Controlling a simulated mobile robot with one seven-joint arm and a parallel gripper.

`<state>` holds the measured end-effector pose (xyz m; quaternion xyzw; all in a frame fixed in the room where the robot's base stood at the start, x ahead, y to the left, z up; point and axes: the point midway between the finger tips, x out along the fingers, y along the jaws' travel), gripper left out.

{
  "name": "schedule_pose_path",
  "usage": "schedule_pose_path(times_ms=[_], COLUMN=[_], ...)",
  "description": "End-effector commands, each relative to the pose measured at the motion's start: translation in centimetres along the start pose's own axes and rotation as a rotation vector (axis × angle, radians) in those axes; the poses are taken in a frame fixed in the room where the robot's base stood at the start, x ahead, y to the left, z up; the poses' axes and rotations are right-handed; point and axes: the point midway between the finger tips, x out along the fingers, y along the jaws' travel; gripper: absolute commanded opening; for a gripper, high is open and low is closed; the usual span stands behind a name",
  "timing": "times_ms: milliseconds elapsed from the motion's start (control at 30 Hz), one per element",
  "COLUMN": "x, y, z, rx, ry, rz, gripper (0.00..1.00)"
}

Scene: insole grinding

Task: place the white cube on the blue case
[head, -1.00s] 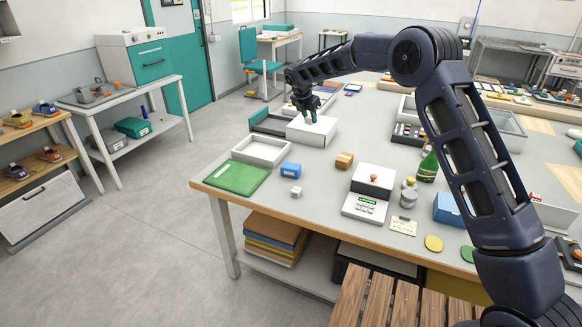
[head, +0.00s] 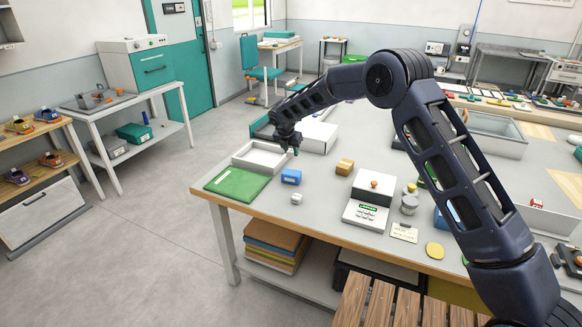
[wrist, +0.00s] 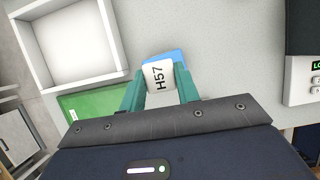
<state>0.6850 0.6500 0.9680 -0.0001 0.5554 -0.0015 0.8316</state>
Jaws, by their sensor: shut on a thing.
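My gripper (head: 295,149) is above the table by the near right corner of the white tray. In the wrist view its teal fingers (wrist: 160,88) are shut on a white cube (wrist: 159,80) marked H57. In the head view I cannot make out the held cube. The blue case (head: 291,176) lies on the table below and nearer than the gripper. In the wrist view the blue case (wrist: 172,55) shows beyond the held cube, which partly hides it. The two are apart.
A second small white cube (head: 297,198) lies in front of the blue case. The white tray (head: 240,162) and green mat (head: 237,185) are to the left. A brown block (head: 344,167) and a scale (head: 366,213) stand to the right, with clear table between.

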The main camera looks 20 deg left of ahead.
Motion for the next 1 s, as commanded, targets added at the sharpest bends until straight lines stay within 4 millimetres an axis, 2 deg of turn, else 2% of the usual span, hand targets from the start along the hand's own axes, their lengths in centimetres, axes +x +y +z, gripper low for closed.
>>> schedule_pose_path(times_ms=[100,433,700,1000], x=[2.0,4.1,7.2,7.3], y=[0.0,0.0,0.0,0.0], z=[-0.9,-1.8,-3.0,-3.0], rx=[-0.001,-0.001,0.0,0.001], ry=[0.001,0.001,0.0,0.0], rz=[-0.002,-0.001,0.0,0.0], gripper=[0.11,0.11,0.11,0.11])
